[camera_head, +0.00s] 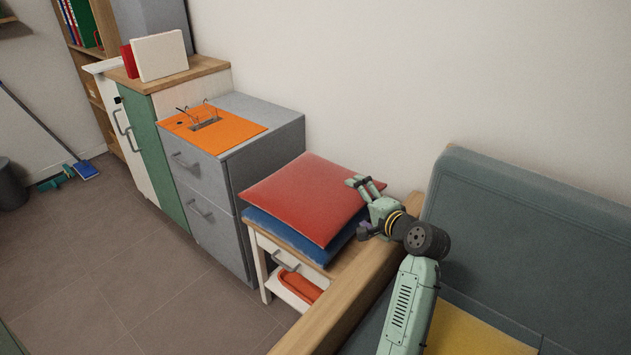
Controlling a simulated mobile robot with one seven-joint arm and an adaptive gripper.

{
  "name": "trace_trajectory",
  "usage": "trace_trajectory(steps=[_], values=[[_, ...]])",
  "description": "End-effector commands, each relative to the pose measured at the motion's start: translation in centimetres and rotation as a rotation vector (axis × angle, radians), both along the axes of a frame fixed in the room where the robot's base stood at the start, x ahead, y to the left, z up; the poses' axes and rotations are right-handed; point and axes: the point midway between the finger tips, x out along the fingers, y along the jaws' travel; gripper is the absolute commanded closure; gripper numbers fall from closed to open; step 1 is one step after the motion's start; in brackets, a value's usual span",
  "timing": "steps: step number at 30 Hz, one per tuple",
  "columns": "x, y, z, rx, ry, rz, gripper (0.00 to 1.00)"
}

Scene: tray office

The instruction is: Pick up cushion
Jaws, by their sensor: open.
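A red cushion (305,197) lies flat on top of a blue cushion (290,238) on a small wooden-topped side table (345,262). A yellow thing (478,335), perhaps another cushion, lies on the sofa seat at the lower right, partly hidden by my arm. My gripper (364,184) is open at the right edge of the red cushion. Its fingers point left over that edge. I cannot tell whether they touch the cushion. Nothing shows between the fingers.
The grey sofa back (530,230) and its wooden armrest (350,305) stand close on the right. The wall is close behind.

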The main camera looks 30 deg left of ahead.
Motion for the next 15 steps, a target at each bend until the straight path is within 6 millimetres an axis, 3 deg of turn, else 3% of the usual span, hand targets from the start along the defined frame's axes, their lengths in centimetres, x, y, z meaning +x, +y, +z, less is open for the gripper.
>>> trace_trajectory(steps=[3,11,15], values=[[1.0,1.8,-0.5,-0.001,-0.001,0.003,0.0],[2.0,3.6,-1.1,-0.001,-0.002,0.001,0.0],[2.7,5.5,-1.7,-0.002,0.0,0.002,0.0]])
